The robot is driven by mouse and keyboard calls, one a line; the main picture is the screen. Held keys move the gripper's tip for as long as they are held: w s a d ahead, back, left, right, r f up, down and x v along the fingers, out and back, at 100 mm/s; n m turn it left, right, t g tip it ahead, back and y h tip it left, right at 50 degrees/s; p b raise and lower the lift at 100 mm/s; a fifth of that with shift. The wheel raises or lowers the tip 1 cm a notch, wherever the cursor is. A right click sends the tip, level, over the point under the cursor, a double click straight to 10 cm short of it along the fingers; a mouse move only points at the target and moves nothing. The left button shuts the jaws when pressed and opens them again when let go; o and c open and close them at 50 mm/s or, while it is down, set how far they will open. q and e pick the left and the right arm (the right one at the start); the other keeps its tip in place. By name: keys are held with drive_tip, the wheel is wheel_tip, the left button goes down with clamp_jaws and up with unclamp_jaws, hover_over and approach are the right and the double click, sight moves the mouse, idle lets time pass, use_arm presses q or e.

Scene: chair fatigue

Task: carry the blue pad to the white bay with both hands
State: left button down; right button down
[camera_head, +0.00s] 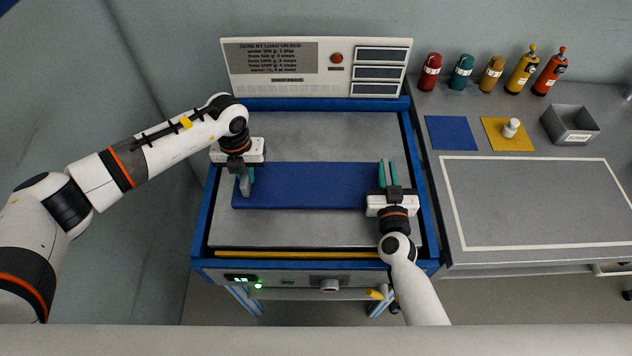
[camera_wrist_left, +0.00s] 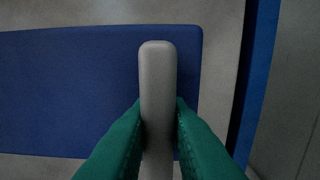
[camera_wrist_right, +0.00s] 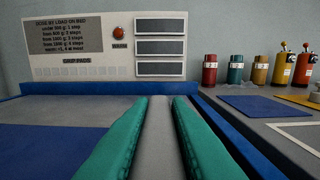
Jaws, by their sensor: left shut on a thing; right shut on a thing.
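The blue pad (camera_head: 310,186) lies flat on the grey bed of the blue-framed machine; its left end also shows in the left wrist view (camera_wrist_left: 70,90). My left gripper (camera_head: 247,176) is shut on a grey handle (camera_wrist_left: 157,85) at the pad's left end. My right gripper (camera_head: 388,172) is at the pad's right end, its green fingers closed on a grey handle (camera_wrist_right: 156,135), which the head view mostly hides. The white bay (camera_head: 450,215) is a white-outlined rectangle on the grey table to the right; it looks empty.
A panel with a red button (camera_head: 337,58) stands behind the bed. Several bottles (camera_head: 430,72) line the table's back. A blue square (camera_head: 451,133), a yellow square (camera_head: 498,140) with a white weight (camera_head: 511,128), and a grey bin (camera_head: 569,125) sit behind the bay. A raised blue rail (camera_head: 420,175) separates bed and table.

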use_arm(q)
drive_tip(key=shift+w+r, duration=0.1)
drive_tip(key=shift+r, duration=0.1)
use_arm(e)
drive_tip(key=shift+r, duration=0.2)
